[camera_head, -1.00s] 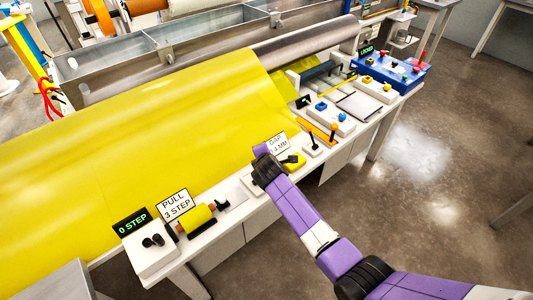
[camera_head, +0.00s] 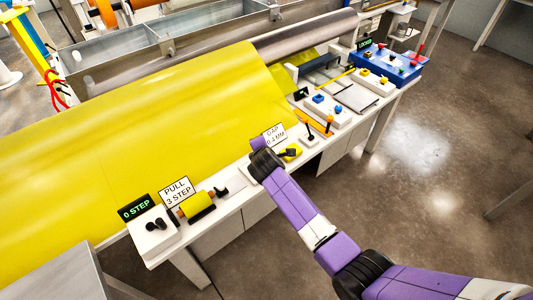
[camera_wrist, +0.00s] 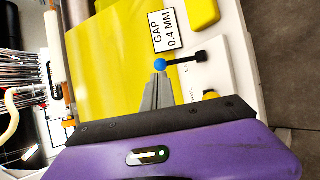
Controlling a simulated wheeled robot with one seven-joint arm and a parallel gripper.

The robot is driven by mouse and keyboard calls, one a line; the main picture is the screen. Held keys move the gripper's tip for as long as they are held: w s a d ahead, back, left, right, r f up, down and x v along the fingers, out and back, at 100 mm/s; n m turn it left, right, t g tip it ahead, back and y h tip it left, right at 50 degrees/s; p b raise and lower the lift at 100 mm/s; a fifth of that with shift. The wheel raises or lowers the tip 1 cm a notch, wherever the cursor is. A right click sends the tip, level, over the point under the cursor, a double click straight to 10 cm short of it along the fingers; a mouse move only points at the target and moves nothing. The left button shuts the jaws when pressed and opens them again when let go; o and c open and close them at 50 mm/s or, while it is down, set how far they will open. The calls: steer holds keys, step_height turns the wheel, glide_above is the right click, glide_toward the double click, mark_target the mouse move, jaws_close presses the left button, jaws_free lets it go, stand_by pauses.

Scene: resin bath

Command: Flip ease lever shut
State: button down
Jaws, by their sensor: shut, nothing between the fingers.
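A black lever (camera_wrist: 186,58) with a blue ball knob (camera_wrist: 160,65) sticks out from a white base (camera_wrist: 212,72) in the wrist view. It lies sideways in that picture, its knob toward the yellow sheet. I cannot read the label on the base. My gripper (camera_wrist: 159,76) is shut and empty, and its grey fingertips are right at the blue knob. I cannot tell whether they touch it. In the head view my purple and black wrist (camera_head: 265,162) covers the lever.
The yellow sheet (camera_head: 140,110) runs along the bench. More knobs and levers (camera_head: 310,134) stand to the right. The floor in front is clear.

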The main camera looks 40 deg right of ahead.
steer(key=v, duration=0.9)
steer(key=shift+f, duration=0.2)
stand_by(0.3)
